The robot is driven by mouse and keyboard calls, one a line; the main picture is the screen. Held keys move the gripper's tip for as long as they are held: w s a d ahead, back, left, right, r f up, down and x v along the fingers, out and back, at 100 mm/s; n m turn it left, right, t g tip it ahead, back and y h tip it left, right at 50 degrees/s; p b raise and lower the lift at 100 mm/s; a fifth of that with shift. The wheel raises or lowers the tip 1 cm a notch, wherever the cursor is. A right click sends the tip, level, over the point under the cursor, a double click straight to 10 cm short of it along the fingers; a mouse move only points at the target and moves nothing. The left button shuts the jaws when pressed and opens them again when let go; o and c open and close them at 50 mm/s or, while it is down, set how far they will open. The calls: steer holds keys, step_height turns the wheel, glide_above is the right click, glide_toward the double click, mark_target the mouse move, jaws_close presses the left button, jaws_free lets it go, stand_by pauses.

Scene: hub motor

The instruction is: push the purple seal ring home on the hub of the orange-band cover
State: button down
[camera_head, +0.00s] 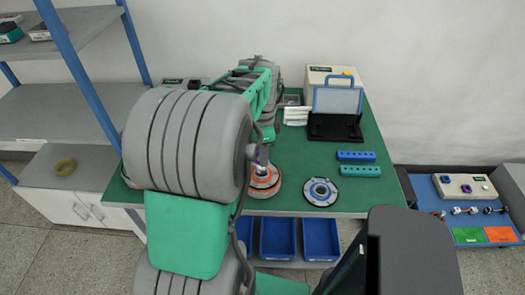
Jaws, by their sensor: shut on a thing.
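The orange-band cover (264,183) sits on the green-topped table, just right of my large grey arm link. Its left side is partly hidden by my arm. My gripper (259,158) is small in the view and largely hidden behind my arm, directly above the cover's hub. It is shut on the purple seal ring (258,163), of which only a small purple patch shows at the hub. I cannot tell how far the ring sits on the hub or whether it is level.
A second, blue-marked cover (320,192) lies to the right. A blue block (356,156) and a teal block (360,171) with holes lie behind it. A black case (335,126) stands at the back. Blue bins (278,238) are below the table (300,160).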

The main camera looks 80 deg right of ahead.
steer(key=shift+f+b, duration=0.75)
steer(key=shift+f, duration=0.4)
steer(key=shift+f+b, duration=0.5)
steer(key=shift+f, duration=0.4)
steer(key=shift+f, duration=0.1)
steer(key=shift+f+b, duration=0.4)
steer(key=shift+f, duration=0.25)
steer(key=shift+a+f, duration=0.2)
steer(key=shift+f, duration=0.25)
stand_by(1.2)
